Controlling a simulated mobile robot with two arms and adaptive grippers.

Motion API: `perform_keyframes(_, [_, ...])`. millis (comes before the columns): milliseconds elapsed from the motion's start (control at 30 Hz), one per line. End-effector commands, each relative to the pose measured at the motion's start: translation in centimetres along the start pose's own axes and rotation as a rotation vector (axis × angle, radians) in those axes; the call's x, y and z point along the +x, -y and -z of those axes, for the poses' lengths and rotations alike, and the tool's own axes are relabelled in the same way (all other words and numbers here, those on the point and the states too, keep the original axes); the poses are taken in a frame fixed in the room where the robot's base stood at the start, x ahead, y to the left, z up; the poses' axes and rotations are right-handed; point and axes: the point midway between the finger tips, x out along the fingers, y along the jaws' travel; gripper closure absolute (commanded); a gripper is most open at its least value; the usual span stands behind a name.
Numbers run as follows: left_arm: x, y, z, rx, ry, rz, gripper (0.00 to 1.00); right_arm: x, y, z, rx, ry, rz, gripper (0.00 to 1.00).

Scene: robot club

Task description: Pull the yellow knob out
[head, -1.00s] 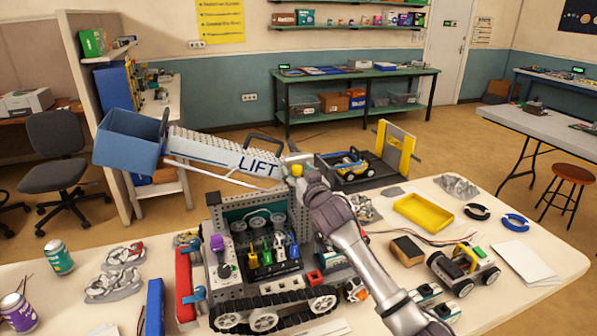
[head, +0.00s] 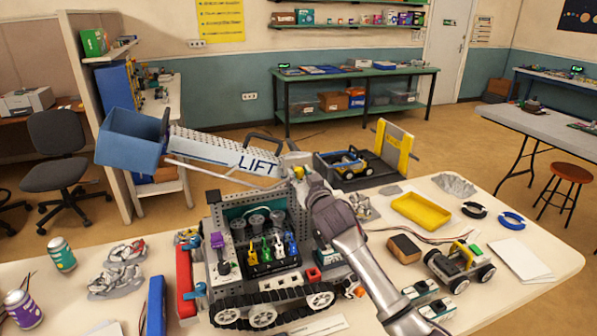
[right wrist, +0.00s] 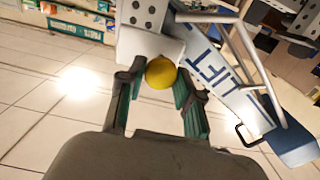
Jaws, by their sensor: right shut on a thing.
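The yellow knob (right wrist: 161,73) sits between the two green-padded fingers of my right gripper (right wrist: 159,85) in the right wrist view. It is on the end of a pale block beside the arm marked LIFT (head: 222,152). My right gripper (head: 300,184) is shut on the knob, and in the head view it covers most of it. The LIFT arm is above the grey tracked robot (head: 215,262) and carries a blue bucket (head: 128,145) at its left end. Any gap between knob and block cannot be told. My left gripper is not in view.
A yellow tray (head: 422,210), a small wheeled car (head: 461,262) and a brown block (head: 404,247) lie right of my right arm. A grey-and-yellow lift stand (head: 394,147) is behind. Cans (head: 61,254) and blue and red bars are at left.

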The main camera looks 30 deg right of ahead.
Motion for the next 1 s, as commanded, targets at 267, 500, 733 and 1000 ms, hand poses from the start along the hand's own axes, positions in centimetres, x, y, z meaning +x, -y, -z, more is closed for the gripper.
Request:
perform_keyframes(267, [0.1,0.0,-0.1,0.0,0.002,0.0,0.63,-0.1,0.1,-0.4,0.0,0.007,0.002,0.51])
perform_keyframes(500, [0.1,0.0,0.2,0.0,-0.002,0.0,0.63,0.0,0.1,-0.2,0.0,0.004,0.001,0.41])
perform_keyframes(733, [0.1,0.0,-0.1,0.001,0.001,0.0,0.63,-0.7,0.1,-0.2,0.0,0.003,0.002,0.41])
perform_keyframes(1000, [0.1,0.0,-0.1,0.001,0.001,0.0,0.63,-5.8,0.1,-0.3,0.001,0.004,0.003,0.41])
